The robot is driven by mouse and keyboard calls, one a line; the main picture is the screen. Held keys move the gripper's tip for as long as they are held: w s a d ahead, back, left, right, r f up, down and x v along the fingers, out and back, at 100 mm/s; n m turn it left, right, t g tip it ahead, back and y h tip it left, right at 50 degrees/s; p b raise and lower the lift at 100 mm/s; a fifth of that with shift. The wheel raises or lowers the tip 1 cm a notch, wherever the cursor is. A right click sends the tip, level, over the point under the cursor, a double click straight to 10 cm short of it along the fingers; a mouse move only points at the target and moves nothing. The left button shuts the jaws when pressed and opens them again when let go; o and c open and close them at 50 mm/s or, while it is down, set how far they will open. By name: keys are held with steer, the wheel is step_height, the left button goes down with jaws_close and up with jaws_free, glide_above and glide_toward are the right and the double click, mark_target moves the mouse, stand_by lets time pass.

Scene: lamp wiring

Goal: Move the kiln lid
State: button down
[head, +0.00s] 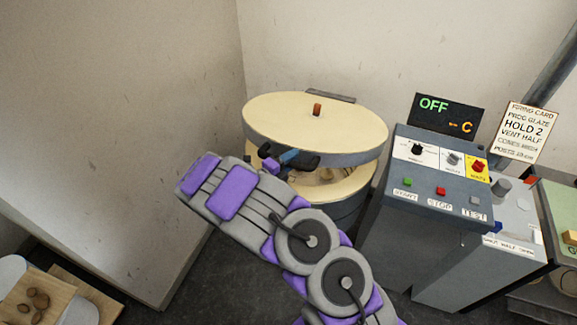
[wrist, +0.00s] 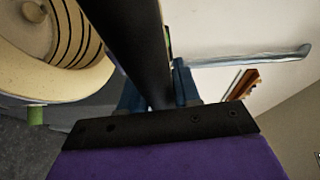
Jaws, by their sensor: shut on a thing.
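The kiln lid (head: 290,125) is a round cream disc with a grey rim and a small orange-brown knob on top. It is raised at the front, with a gap between it and the round kiln (head: 345,192). My gripper (head: 291,157) is at the lid's front edge, shut on a dark handle (head: 303,160). In the wrist view the handle appears to be the black bar (wrist: 135,40) running down to my blue fingers (wrist: 160,92). The kiln's open mouth (wrist: 75,80) shows there at upper left, with dark coil lines inside. My arm hides part of the kiln front.
A grey control panel (head: 440,180) with knobs and buttons stands right of the kiln. Its display (head: 446,114) reads OFF. A firing card (head: 526,130) is behind it. A large pale surface (head: 120,130) fills the left. A wooden board with brown lumps (head: 35,300) is at lower left.

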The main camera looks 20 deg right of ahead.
step_height(320, 180, up, 7)
steer(key=w+d+p, duration=0.1)
steer(key=w+p, duration=0.1)
steer(key=p, duration=0.1)
steer(key=shift+w+d+p, duration=0.15)
steer(key=shift+d+p, duration=0.15)
steer(key=shift+p, duration=0.1)
steer(key=shift+r, duration=0.1)
steer(key=c, duration=0.9)
jaws_free()
steer(key=shift+a, duration=0.1)
steer(key=v, duration=1.7)
steer(key=shift+s+a, duration=0.15)
steer(key=shift+s, duration=0.05)
